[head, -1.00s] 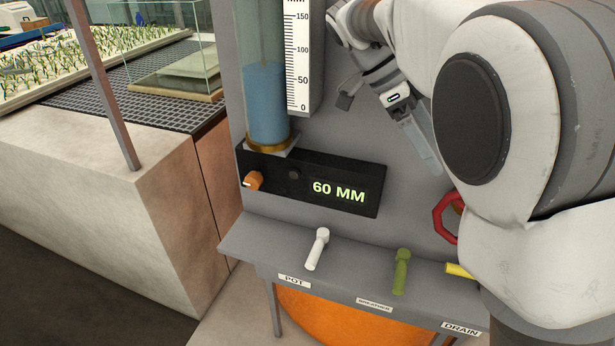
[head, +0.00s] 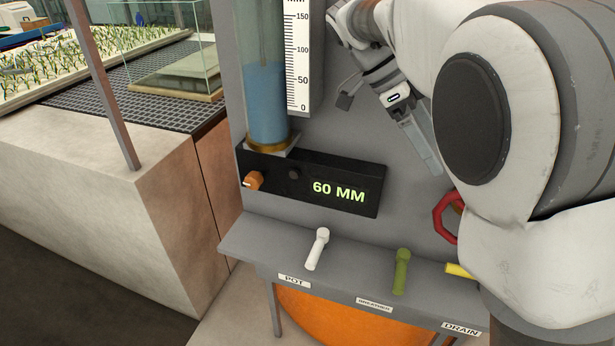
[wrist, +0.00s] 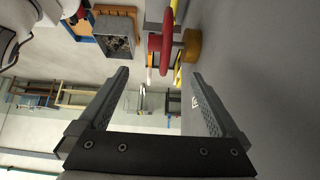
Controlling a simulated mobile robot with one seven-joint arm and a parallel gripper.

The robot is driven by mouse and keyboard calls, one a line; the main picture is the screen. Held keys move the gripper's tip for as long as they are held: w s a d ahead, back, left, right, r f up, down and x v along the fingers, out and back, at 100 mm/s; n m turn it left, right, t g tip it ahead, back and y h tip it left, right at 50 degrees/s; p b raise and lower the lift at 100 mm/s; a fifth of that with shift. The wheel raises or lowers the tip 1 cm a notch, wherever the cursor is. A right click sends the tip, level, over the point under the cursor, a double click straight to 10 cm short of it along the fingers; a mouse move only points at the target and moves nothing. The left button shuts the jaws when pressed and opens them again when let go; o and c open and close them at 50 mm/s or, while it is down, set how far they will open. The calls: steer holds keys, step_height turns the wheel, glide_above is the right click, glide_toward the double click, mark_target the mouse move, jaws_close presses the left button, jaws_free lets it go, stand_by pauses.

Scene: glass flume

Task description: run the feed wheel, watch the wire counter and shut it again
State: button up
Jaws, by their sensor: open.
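A red wheel (head: 446,217) sits at the right on the grey panel, partly hidden behind my arm in the head view. It also shows in the wrist view (wrist: 165,42), edge-on, beyond the fingertips and apart from them. The counter (head: 338,191) is a black box with a lit display reading 60 MM and an orange knob (head: 254,181). My gripper (wrist: 160,75) is open and empty, beside the panel. In the head view its fingers (head: 420,145) are up and left of the wheel. I cannot tell the wheel's turn.
A clear tube (head: 266,105) with blue liquid stands beside a scale (head: 298,60). White (head: 316,249), green (head: 401,272) and yellow (head: 459,270) handles stand along the ledge (head: 345,250), with labels POT, BREATHER and DRAIN. A concrete block (head: 110,200) lies at left.

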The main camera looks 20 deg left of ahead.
stand_by(0.7)
steer(key=d+r+y+p, duration=0.5)
steer(key=d+y+p, duration=0.25)
steer(key=d, duration=0.35)
step_height(320, 180, down, 18)
stand_by(0.3)
jaws_close()
stand_by(0.4)
